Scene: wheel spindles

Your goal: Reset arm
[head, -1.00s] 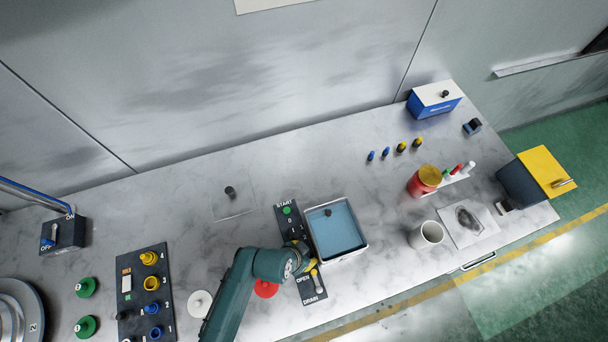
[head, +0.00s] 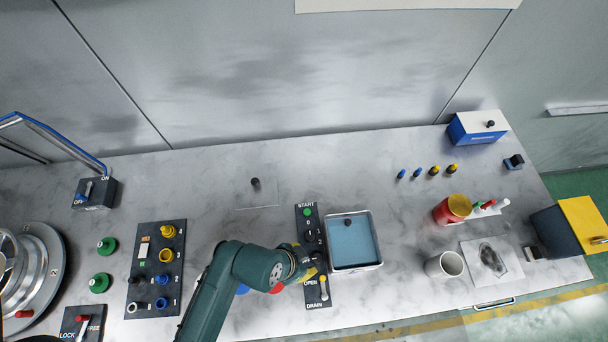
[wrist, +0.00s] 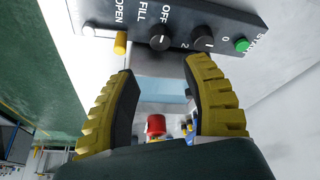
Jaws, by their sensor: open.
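My gripper (head: 308,266) hangs over the control panel beside the blue basin in the head view. In the wrist view its two yellow ribbed fingers (wrist: 160,100) stand wide apart with nothing between them. The black panel (head: 308,224) carries a green START button (head: 307,212), dark knobs and an OPEN/DRAIN lever (head: 323,288). The panel also shows across the top of the wrist view (wrist: 183,22), with knobs just beyond the fingers. I cannot tell whether a finger touches the panel.
The blue basin (head: 376,266) stands just right of my gripper. A red can (head: 447,212), a mug (head: 444,265) and a yellow-lidded box (head: 586,222) are farther right. A panel with coloured sockets (head: 150,285) lies left. The back middle counter is mostly clear.

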